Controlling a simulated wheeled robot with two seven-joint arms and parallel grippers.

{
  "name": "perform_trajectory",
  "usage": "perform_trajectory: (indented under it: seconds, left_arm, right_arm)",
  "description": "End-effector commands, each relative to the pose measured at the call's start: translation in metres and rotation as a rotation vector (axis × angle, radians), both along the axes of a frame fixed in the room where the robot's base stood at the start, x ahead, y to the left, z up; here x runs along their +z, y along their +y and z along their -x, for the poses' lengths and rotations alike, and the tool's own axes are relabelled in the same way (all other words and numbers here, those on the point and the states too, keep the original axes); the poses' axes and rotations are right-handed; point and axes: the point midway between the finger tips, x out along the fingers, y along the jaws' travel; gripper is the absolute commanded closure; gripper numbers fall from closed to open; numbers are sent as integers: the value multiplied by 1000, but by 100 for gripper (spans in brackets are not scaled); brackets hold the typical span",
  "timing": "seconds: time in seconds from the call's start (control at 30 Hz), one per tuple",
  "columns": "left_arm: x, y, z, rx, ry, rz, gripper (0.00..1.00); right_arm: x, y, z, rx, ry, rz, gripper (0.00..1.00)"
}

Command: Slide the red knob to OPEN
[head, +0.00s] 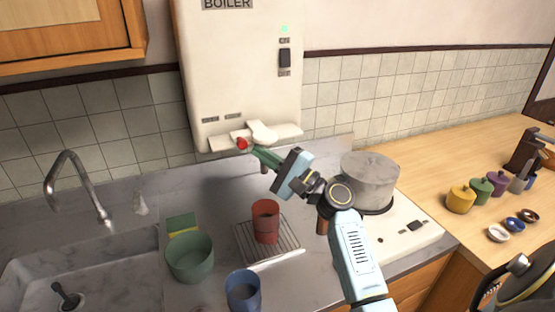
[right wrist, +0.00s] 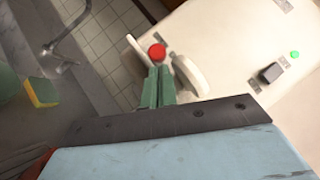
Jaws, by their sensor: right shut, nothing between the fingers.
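The red knob (head: 242,143) sits at the lower edge of the white boiler (head: 236,75), on a white slide piece below two small labels (head: 221,118) that are too small to read. My right gripper (head: 256,152) is shut and empty, its green fingertips close to the knob on its right side in the head view. In the right wrist view the knob (right wrist: 157,51) shows just beyond the tips of the shut fingers (right wrist: 157,76); I cannot tell whether they touch it. My left gripper is not in view.
Below stand a red cup (head: 265,222) on a wire rack (head: 247,247), a green pot (head: 190,257) and a blue cup (head: 243,290). A lidded pot (head: 369,180) is on the stove beside my right arm. The sink and faucet (head: 75,188) are at left.

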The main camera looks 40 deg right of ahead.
Motion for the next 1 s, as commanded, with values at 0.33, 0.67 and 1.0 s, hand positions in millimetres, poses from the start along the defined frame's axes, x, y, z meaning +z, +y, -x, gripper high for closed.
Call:
perform_trajectory:
  seconds: [0.33, 0.67, 1.0]
  left_arm:
    - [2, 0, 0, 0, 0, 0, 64]
    - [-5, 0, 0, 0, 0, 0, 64]
    - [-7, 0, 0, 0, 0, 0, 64]
  right_arm:
    - [2, 3, -7, 0, 0, 1, 100]
    - [1, 36, -14, 4, -1, 1, 100]
    - [3, 58, -20, 1, 0, 0, 100]
